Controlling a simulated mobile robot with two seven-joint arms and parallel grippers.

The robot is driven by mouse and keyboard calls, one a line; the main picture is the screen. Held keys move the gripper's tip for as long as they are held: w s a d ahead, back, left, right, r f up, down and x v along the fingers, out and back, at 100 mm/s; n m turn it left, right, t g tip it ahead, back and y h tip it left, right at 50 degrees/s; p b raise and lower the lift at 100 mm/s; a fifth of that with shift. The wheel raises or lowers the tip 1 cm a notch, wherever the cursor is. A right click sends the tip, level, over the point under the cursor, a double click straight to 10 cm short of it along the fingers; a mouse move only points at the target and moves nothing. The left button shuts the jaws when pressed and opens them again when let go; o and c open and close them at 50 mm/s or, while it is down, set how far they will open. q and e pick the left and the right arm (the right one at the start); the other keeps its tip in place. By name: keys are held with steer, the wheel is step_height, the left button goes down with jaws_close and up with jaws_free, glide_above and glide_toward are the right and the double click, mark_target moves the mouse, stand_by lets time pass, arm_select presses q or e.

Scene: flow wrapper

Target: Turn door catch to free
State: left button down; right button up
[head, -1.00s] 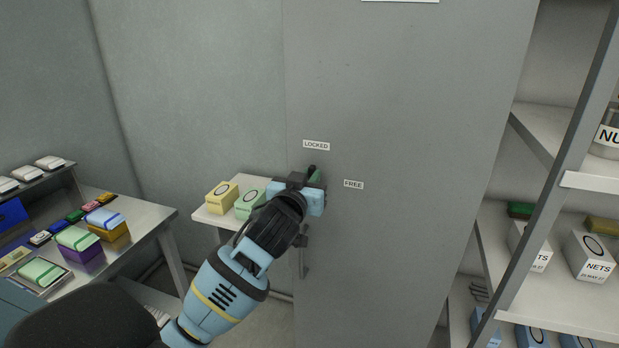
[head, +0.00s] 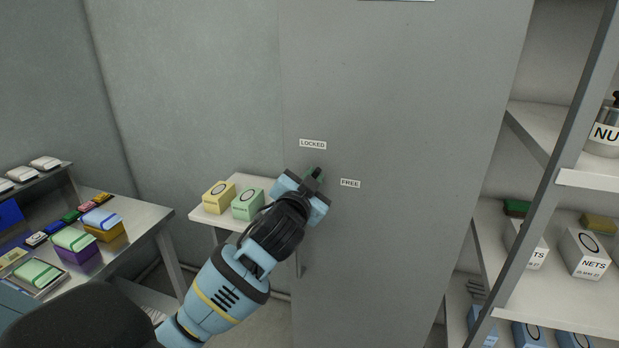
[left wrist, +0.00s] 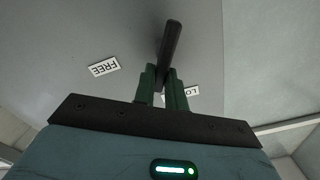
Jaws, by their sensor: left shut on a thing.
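The grey door (head: 400,120) carries a LOCKED label (head: 313,144) and a FREE label (head: 350,183) to its lower right. The dark door catch (left wrist: 172,45) shows as a short bar in the left wrist view, held between the green fingers of my left gripper (left wrist: 166,88). In the head view my left gripper (head: 315,180) is at the door, just below LOCKED and left of FREE. The catch's tip points up and to the right there, between the two labels; most of it is hidden by the gripper. The FREE label also shows in the left wrist view (left wrist: 104,66). My right gripper is not in view.
A door handle (head: 299,262) is partly hidden behind my left arm. A small table with a yellow box (head: 219,197) and a green box (head: 247,204) stands left of the door. Shelves with boxes (head: 585,254) stand at the right. A workbench (head: 150,216) is at the left.

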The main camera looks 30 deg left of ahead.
arm_select(q)
steer(key=m, duration=0.3)
steer(key=f+m, duration=0.1)
steer(key=m, duration=0.3)
steer(key=d+f+m, duration=0.1)
steer(key=m, duration=0.3)
steer(key=shift+w+d+f, duration=0.1)
steer(key=shift+w, duration=0.05)
steer(key=shift+m, duration=0.4)
steer(key=c, duration=1.4)
jaws_free()
steer(key=shift+c, duration=0.2)
steer(key=v, duration=0.7)
steer(key=shift+s, duration=0.4)
steer(key=shift+d, duration=0.1)
